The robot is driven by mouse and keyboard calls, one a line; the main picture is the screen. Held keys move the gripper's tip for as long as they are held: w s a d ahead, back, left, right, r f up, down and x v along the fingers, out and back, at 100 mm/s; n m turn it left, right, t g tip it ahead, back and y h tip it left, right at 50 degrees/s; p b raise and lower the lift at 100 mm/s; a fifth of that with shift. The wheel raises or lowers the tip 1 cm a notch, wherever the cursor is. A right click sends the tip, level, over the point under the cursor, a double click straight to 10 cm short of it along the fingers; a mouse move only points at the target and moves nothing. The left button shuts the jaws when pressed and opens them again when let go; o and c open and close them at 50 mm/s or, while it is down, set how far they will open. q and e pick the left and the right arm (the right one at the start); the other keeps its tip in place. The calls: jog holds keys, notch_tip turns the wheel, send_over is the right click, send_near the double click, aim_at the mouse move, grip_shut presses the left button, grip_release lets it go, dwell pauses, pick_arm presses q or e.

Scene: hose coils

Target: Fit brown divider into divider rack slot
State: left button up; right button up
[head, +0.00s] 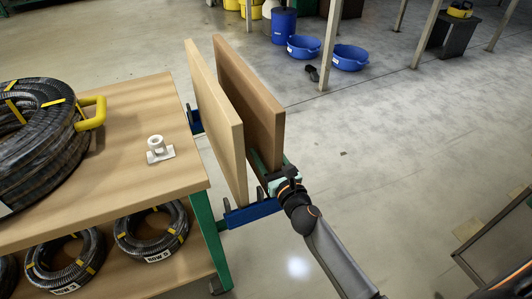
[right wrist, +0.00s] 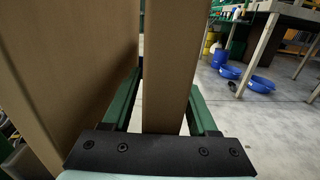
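The brown divider (head: 250,100) is an upright board beside the table's right end. My right gripper (head: 266,168) is at its near lower edge, with one green finger on each side. In the right wrist view the divider's edge (right wrist: 166,70) stands between the fingers (right wrist: 165,100); the gripper looks shut on it. The blue divider rack (head: 252,214) has short dark uprights. A lighter tan divider (head: 217,120) stands upright there, left of and apart from the brown one. Whether the brown divider's bottom is in a slot is hidden. My left gripper is not in view.
The wooden table (head: 110,170) with green legs is close on the left. It carries a large hose coil (head: 40,140) and a white fitting (head: 158,150); smaller coils lie on its lower shelf. Blue tubs (head: 350,58) stand far behind. The floor right of the dividers is open.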

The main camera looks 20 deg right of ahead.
aim_at(275, 168)
jog(key=shift+o, duration=0.3)
jog(key=shift+f, duration=0.2)
jog(key=shift+r, duration=0.1)
jog(key=s, duration=0.5)
jog(key=shift+s+d, duration=0.1)
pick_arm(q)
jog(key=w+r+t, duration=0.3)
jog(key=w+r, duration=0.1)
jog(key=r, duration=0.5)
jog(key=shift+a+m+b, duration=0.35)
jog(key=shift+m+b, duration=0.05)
pick_arm(e)
jog(key=s, duration=0.7)
jog(key=shift+s, duration=0.15)
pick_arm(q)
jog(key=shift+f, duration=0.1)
